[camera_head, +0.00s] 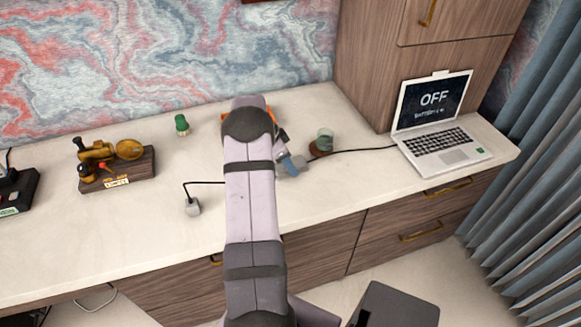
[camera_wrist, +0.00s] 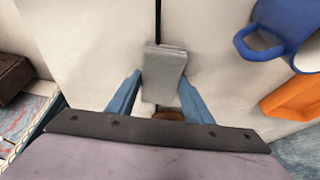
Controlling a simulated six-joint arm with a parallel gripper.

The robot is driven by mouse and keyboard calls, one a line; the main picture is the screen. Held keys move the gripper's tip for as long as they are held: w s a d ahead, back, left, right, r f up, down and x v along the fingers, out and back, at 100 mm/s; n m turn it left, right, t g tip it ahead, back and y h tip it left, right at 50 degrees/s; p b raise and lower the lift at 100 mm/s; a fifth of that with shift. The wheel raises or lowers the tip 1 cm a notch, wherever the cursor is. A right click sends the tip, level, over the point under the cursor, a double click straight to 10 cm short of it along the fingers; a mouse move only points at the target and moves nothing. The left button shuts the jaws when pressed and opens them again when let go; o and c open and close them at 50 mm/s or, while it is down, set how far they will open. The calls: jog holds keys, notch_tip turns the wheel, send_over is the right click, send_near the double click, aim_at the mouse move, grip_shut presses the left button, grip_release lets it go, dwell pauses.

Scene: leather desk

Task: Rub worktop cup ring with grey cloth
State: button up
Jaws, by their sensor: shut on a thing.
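My gripper (camera_head: 287,160) is low over the pale worktop (camera_head: 335,200), right of my arm's forearm in the head view. In the wrist view the two blue fingers of my gripper (camera_wrist: 160,88) stand on either side of a folded grey cloth (camera_wrist: 164,73), shut on it. The cloth also shows as a small grey-blue piece at the fingertips in the head view (camera_head: 299,164). Whether it touches the worktop is unclear. A small brown patch (camera_wrist: 170,115) shows behind the cloth between the fingers; I cannot tell whether it is the cup ring. No other ring mark is clear.
A laptop (camera_head: 436,130) is farther right. In the wrist view a blue mug (camera_wrist: 285,28) and an orange thing (camera_wrist: 293,101) lie right.

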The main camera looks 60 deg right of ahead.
aim_at(307, 190)
jog(key=shift+w+d, duration=0.25)
jog(key=shift+w, duration=0.1)
jog(key=shift+s+d+b, duration=0.2)
jog(key=shift+s+b, duration=0.2)
jog(key=shift+s, duration=0.55)
jog(key=shift+s+a+f+b, duration=0.15)
jog(key=shift+s+a+b, duration=1.7)
jog(key=shift+s+a, duration=1.65)
notch_tip(307, 190, up, 8)
jog(key=p, duration=0.4)
jog(key=shift+r, duration=0.25)
jog(key=shift+w, duration=0.2)
